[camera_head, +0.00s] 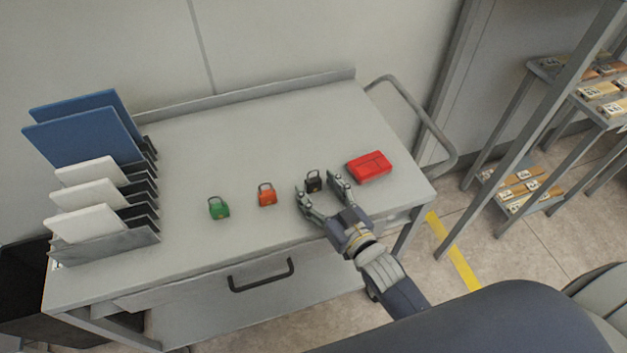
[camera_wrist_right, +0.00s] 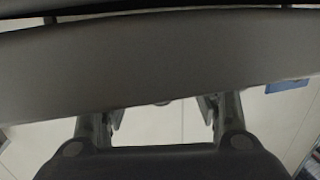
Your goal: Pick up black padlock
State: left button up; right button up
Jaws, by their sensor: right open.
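The black padlock (camera_head: 314,182) stands upright on the grey cart top, toward its right front. My right gripper (camera_head: 317,186) reaches in from the lower right and is open. In the head view its fingertips lie on either side of the black padlock, with no visible grip on it. In the right wrist view, the two fingers of this gripper (camera_wrist_right: 162,112) are spread apart. The padlock cannot be made out there, where a wide grey surface fills the upper part. My left gripper is not in view.
The cart top (camera_head: 240,130) also holds an orange padlock (camera_head: 267,196), a green padlock (camera_head: 219,208) and a red box (camera_head: 369,167) close right of the gripper. A rack (camera_head: 110,247) with white and blue panels stands at left. The cart's back half is clear.

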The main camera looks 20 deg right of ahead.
aim_at(313, 180)
jog(key=shift+x, duration=1.45)
jog(key=shift+f, duration=0.1)
jog(key=shift+s, duration=0.1)
jog(key=c, duration=1.3)
jog(key=shift+o, duration=0.2)
jog(key=shift+r, duration=0.2)
